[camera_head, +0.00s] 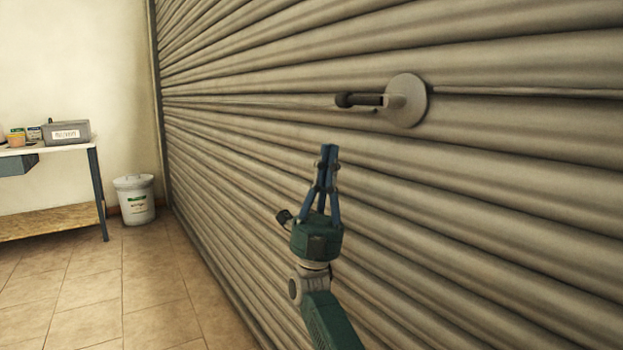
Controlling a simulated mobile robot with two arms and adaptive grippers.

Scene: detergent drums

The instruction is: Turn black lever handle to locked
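The black lever handle (358,100) is on the shutter, right of the middle of the head view. It points left and lies about level, joined to a round grey plate (408,92). My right gripper (328,152) is below and left of the handle, apart from it, with its fingers pointing up. Its blue fingertips are together with nothing seen between them. My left gripper is not in view.
The ribbed metal shutter (450,210) fills the middle and right. A thin rod (260,105) runs along it at the plate's height. At left stand a white lidded drum (135,200) and a workbench (97,190) with boxes. The tiled floor between is clear.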

